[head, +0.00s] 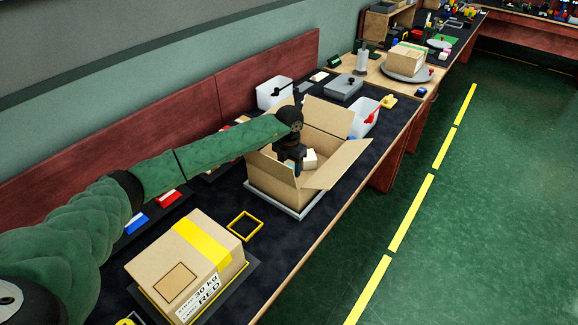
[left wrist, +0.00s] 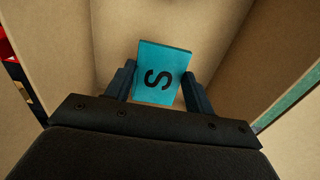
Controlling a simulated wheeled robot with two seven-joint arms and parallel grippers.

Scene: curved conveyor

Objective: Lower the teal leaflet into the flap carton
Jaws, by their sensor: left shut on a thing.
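The flap carton (head: 270,182) stands open on a grey tray on the dark bench, with its flaps spread outward. My left gripper (head: 292,168) points down into the carton's opening. In the left wrist view my left gripper (left wrist: 160,85) is shut on the teal leaflet (left wrist: 165,65), which has a black S-like mark. The carton's tan walls (left wrist: 112,35) surround it there. My right gripper is not in view.
A small pale box (head: 309,158) is inside the carton. A taped closed carton (head: 185,262) and a yellow square frame (head: 245,226) are nearer on the bench. White bins (head: 272,94) and a grey lidded box (head: 344,87) stand beyond. The green floor at right is clear.

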